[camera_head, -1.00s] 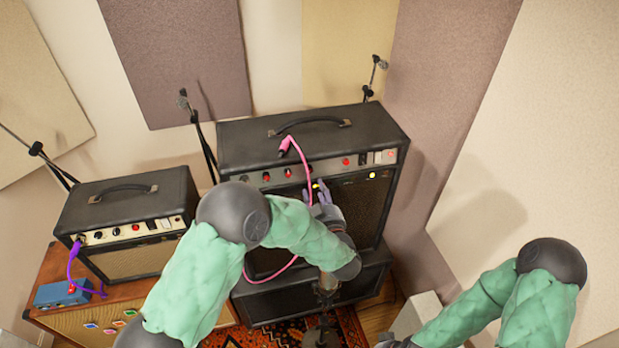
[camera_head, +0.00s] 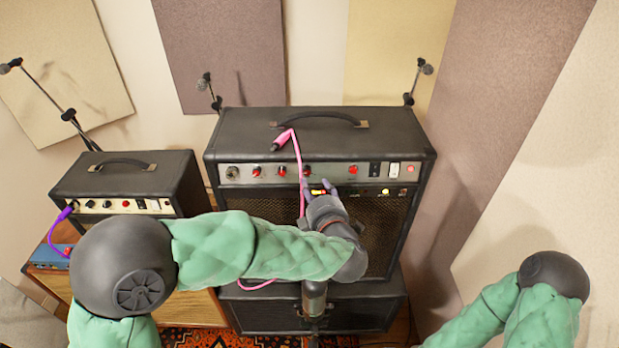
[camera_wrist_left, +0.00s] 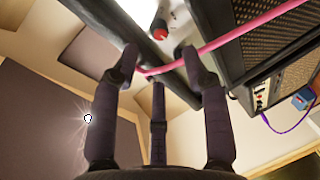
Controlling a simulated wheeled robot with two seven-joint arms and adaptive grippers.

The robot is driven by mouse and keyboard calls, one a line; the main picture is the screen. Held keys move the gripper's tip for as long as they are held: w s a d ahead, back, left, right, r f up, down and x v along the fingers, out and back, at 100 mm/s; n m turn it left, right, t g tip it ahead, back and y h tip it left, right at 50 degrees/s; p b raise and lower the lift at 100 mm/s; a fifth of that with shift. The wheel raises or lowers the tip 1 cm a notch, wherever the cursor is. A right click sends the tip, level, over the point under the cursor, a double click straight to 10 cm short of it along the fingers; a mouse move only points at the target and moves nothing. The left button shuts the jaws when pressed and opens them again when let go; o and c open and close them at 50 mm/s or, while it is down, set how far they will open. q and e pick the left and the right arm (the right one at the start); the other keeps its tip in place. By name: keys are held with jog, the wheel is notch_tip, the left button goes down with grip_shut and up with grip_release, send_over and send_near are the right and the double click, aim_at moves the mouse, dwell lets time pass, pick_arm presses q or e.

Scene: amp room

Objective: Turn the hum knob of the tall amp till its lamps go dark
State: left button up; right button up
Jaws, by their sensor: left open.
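The tall amp (camera_head: 310,128) is black, with a silver control panel (camera_head: 330,173) bearing several red knobs. I cannot read which knob is the hum knob. A yellow-green lamp (camera_head: 385,191) glows below the panel at right, and a yellow-orange glow shows between my left fingers. My left gripper (camera_head: 318,186) is in front of the panel's lower edge, open. In the left wrist view its fingers (camera_wrist_left: 160,75) are spread, with a red knob (camera_wrist_left: 160,33) beyond the tips, apart from them. My right gripper is out of view; only its arm shows.
A pink cable (camera_head: 299,165) hangs down the amp's front and crosses close to my left fingers in the wrist view. A smaller amp (camera_head: 130,180) stands at left on a wooden cabinet (camera_head: 190,307). Microphone stands (camera_head: 413,85) rise behind the amps.

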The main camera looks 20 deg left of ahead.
aim_at(308, 173)
pick_arm(q)
jog(key=x, duration=0.7)
jog(key=shift+w+f+b, duration=0.1)
jog(key=shift+w+b, duration=0.2)
jog(key=shift+b, duration=0.1)
grip_shut()
